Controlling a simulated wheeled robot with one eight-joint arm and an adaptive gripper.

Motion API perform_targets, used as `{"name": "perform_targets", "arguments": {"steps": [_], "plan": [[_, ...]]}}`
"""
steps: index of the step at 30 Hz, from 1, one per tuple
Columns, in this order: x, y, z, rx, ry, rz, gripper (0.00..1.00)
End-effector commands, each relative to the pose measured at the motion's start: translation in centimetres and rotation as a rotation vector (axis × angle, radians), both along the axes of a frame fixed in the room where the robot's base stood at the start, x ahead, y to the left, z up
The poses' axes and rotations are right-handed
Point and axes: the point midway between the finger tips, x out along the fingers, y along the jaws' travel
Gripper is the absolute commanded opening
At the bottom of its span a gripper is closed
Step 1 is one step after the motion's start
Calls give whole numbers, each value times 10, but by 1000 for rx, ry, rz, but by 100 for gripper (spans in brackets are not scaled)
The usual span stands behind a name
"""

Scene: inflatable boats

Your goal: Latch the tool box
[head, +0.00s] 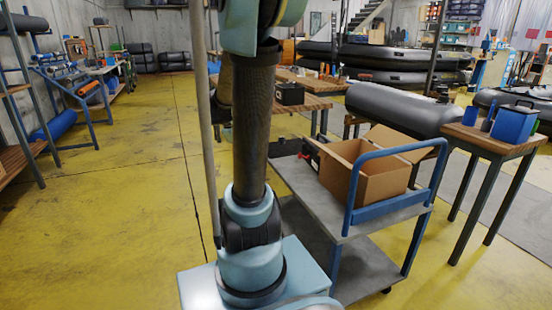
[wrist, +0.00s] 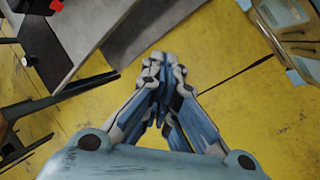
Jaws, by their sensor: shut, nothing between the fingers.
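A dark box with red parts (head: 311,153) sits at the left end of the grey cart's top, partly hidden behind my arm. It looks like a tool box, but I cannot tell whether its lid or latch is open. A black box (head: 290,94) stands on the wooden workbench farther back; its latch is too small to make out. My gripper (wrist: 158,68) is shut and empty in the wrist view, above the yellow floor and apart from everything. I cannot make out its fingers in the head view.
The grey cart (head: 300,188) with a blue handle carries an open cardboard box (head: 385,185). A wooden table (head: 492,143) at right holds a blue container (head: 514,124). Inflatable boats (head: 400,62) lie behind. The yellow floor (head: 110,190) at left is clear.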

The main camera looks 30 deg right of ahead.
Motion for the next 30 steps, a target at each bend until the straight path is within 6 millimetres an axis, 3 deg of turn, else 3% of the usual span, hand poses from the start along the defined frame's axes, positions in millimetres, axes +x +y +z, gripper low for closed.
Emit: {"name": "perform_targets", "arguments": {"steps": [14, 30], "plan": [[88, -73, -16, -220, 205, 200, 0], [167, -154, -70, -424, 507, 389, 0]]}}
